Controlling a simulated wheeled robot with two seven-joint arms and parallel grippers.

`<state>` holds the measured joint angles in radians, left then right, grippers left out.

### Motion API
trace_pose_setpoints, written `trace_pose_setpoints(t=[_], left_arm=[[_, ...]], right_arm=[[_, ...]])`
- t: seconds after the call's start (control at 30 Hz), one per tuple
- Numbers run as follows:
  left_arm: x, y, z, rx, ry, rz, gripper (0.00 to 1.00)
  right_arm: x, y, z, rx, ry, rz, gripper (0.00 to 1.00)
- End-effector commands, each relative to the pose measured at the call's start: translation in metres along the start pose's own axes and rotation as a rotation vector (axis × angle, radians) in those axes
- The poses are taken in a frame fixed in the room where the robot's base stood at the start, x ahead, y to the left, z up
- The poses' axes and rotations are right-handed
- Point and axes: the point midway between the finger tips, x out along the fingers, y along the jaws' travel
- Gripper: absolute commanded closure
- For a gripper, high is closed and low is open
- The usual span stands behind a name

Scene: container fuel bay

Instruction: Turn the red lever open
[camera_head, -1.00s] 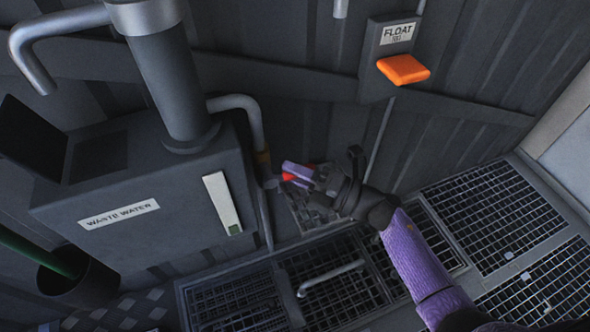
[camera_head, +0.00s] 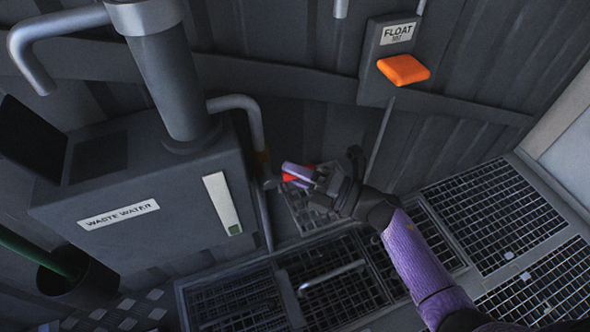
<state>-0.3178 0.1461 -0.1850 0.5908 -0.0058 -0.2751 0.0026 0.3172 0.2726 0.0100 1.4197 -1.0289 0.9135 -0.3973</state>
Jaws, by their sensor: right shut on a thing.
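The red lever (camera_head: 291,178) shows as a small red piece beside the pipe at the right side of the waste water tank. My right gripper (camera_head: 300,176) comes in from the lower right and is shut on the red lever. Its fingers hide most of the lever, so its full length and angle are hard to tell. My left gripper is not in view.
The grey waste water tank (camera_head: 140,250) fills the left. A box labelled FLOAT (camera_head: 385,60) with an orange paddle (camera_head: 403,69) is on the wall above right. Floor grating (camera_head: 475,215) lies below, with a bent handle (camera_head: 332,276). A dark bin (camera_head: 75,285) stands lower left.

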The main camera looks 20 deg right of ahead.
Motion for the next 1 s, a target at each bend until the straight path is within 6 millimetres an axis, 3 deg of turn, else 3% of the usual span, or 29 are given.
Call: trace_pose_setpoints(t=[0.63,1.0], left_arm=[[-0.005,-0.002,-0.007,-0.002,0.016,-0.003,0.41],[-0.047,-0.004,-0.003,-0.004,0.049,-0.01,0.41]], right_arm=[[0.001,0.006,0.002,-0.021,0.004,-0.012,1.0],[0.005,0.024,0.003,-0.193,0.052,-0.178,1.0]])
